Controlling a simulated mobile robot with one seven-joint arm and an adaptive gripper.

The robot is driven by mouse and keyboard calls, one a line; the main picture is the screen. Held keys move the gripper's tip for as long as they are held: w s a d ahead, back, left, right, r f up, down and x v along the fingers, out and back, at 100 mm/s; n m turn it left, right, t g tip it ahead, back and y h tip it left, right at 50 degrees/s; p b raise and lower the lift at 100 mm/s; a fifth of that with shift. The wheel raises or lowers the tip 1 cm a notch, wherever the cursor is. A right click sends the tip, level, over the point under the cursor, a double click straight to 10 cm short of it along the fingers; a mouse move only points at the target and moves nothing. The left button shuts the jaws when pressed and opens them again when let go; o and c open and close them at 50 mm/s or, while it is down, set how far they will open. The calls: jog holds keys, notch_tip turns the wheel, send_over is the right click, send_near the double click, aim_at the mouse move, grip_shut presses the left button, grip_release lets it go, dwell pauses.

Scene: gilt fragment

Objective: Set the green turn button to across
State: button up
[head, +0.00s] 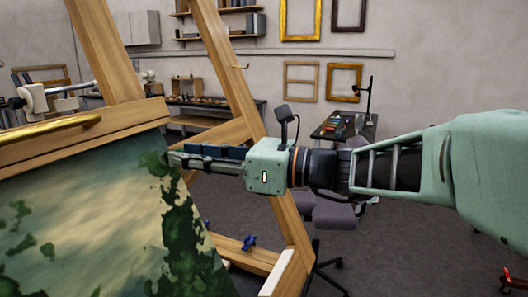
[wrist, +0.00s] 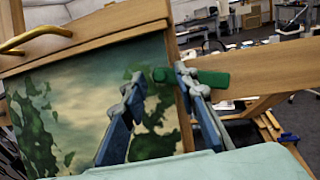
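The green turn button (wrist: 212,79) is a short green bar in the wrist view, lying nearly level in the picture at the right edge of the painted panel (wrist: 85,85). Its left end shows between my fingertips, over the panel's edge, and the right fingertip covers part of it. My gripper (wrist: 158,82) is open, with one finger on each side of the button's left end. I cannot tell whether a finger touches it. In the head view my gripper (head: 176,160) reaches left to the panel's right edge, and the button is hidden there.
A wooden easel (head: 228,70) stands around the panel, with a crossbar (head: 80,133) above it and a gilt rod (head: 50,129) on top. A blue knob (head: 249,242) sits on the lower rail. Open floor (head: 400,250) lies below my arm.

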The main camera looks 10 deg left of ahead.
grip_shut()
jog(key=n, duration=0.1)
jog(key=f+n+g+b, duration=0.1)
jog(key=n+b, duration=0.1)
jog(key=n, duration=0.1)
jog(key=shift+d+f+g, duration=0.25)
jog(key=shift+d+g, duration=0.1)
jog(key=shift+g, duration=0.05)
jog(key=shift+o, duration=0.9)
grip_release()
